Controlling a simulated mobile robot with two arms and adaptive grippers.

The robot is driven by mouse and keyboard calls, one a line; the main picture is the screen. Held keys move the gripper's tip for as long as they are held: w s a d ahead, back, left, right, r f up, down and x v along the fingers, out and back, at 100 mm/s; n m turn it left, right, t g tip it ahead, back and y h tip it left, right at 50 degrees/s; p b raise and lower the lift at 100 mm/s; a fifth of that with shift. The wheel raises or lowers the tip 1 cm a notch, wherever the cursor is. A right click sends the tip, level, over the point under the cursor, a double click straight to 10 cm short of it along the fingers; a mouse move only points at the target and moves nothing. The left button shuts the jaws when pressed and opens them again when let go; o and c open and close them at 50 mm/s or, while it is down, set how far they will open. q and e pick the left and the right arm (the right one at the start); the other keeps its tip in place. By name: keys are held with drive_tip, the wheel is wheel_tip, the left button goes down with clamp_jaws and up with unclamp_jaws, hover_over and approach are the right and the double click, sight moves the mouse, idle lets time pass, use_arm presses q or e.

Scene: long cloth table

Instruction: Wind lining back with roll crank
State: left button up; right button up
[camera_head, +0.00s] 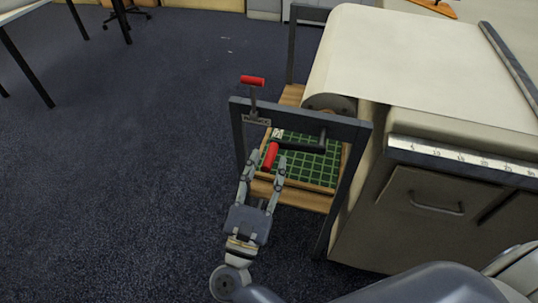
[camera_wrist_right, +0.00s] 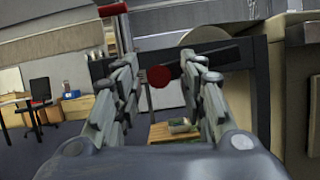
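A roll of cream lining (camera_head: 338,62) sits in a dark metal frame (camera_head: 345,131) at the table's end, its cloth running over the tabletop. The roll crank (camera_head: 300,146) has a dark arm and a red handle (camera_head: 270,155). My right gripper (camera_head: 265,161) is open, its fingertips by the red handle. In the right wrist view the round red handle end (camera_wrist_right: 158,76) shows between the spread fingers, apart from both. Whether the handle is within finger reach is unclear. My left gripper is not in view.
A lever with a red grip (camera_head: 252,81) stands up from the frame's left corner. A green gridded tray (camera_head: 318,163) lies on the wooden shelf below the crank. A ruler (camera_head: 465,157) edges the table, above a drawer (camera_head: 432,203).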

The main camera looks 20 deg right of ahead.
drive_tip(key=shift+x, duration=1.1)
clamp_jaws()
drive_tip(key=shift+w+f, duration=0.15)
